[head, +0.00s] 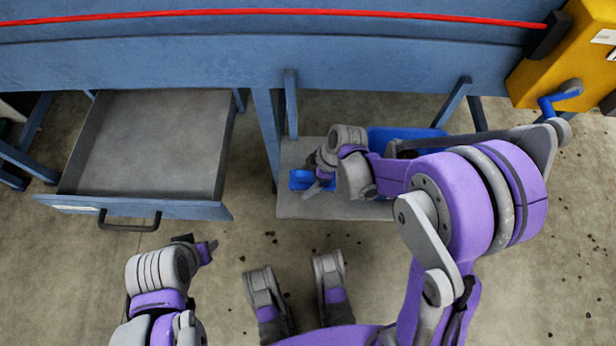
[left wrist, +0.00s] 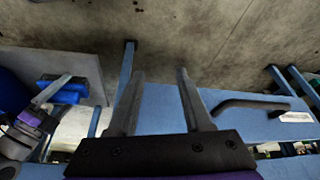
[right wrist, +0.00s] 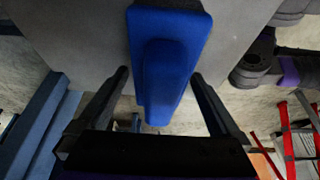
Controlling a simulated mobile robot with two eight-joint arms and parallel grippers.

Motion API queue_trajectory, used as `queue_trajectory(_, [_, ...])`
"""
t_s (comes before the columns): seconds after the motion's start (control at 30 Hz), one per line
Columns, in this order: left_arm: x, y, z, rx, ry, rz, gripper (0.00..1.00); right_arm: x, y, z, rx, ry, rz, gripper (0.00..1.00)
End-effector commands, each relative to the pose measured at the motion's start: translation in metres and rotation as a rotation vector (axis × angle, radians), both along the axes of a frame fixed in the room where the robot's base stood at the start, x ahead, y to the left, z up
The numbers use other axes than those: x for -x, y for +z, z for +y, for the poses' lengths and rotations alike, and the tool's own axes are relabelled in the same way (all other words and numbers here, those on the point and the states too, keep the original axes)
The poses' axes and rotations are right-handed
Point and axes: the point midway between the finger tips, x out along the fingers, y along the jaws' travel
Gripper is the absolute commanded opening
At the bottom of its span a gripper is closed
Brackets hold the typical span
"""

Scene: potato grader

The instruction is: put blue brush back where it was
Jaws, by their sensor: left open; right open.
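The blue brush (head: 301,180) lies on a grey board (head: 345,208) under the blue machine frame. My right gripper (head: 322,172) is at the brush's right side in the head view. In the right wrist view the blue brush (right wrist: 180,40) reaches down between the two spread fingers of my right gripper (right wrist: 160,76), with gaps on both sides. It also shows in the left wrist view (left wrist: 66,96). My left gripper (left wrist: 158,74) is open and empty; in the head view it is low, in front of the drawer (head: 150,140).
The grey drawer is pulled out, empty, with a dark handle (head: 130,226). A blue bin (head: 400,134) stands on the board behind my right arm. A frame leg (head: 268,130) stands left of the board. Dark crumbs dot the floor.

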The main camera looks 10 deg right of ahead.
Motion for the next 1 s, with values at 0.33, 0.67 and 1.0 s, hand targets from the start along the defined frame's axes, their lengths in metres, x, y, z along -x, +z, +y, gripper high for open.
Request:
queue_trajectory(0.33, [0.004, 0.024, 0.0, 0.0, 0.0, -0.006, 0.5, 0.006, 0.054, -0.02, 0.0, -0.001, -0.001, 1.0])
queue_trajectory(0.67, [0.006, 0.044, 0.0, 0.0, 0.0, -0.012, 0.5, 0.012, 0.106, -0.041, 0.0, -0.001, -0.001, 1.0])
queue_trajectory(1.0, [0.006, 0.046, 0.0, 0.0, 0.0, -0.013, 0.5, 0.023, 0.122, -0.045, 0.018, -0.077, 0.015, 1.0])
